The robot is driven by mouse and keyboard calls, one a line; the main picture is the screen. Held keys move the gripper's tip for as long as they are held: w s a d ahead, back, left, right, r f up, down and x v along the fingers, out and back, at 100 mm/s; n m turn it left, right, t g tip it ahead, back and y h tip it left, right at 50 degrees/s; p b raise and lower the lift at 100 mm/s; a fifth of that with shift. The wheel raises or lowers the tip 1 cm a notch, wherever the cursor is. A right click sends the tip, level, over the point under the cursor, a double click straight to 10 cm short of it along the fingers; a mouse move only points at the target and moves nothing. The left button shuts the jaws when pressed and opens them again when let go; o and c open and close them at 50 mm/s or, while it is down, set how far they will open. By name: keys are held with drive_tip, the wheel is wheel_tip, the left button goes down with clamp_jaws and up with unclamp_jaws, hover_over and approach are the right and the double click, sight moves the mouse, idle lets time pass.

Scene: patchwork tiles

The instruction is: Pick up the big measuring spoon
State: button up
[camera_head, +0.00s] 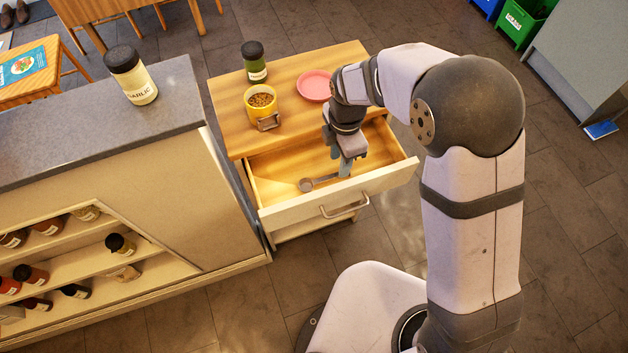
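A grey measuring spoon (307,185) lies in the open wooden drawer (275,170). Its round bowl points left and its handle runs right towards my gripper. My gripper (345,168) points down into the drawer, with its fingers at the right end of the handle. The fingers overlap in this view and hide the handle's end. I cannot tell whether they are open or shut, or whether they touch the handle.
The drawer's front panel with its handle (345,207) stands nearest. On the wooden top (225,100) are a yellow cup of brown bits (259,112), a dark-lidded green jar (254,68) and a pink plate (314,85). A counter (60,145) with a garlic jar (131,79) stands left.

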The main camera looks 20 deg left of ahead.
sight(324, 180)
drive_tip(key=shift+d+f+p, duration=0.15)
drive_tip(key=shift+f+p, duration=0.7)
drive_tip(key=shift+f, duration=1.7)
clamp_jaws()
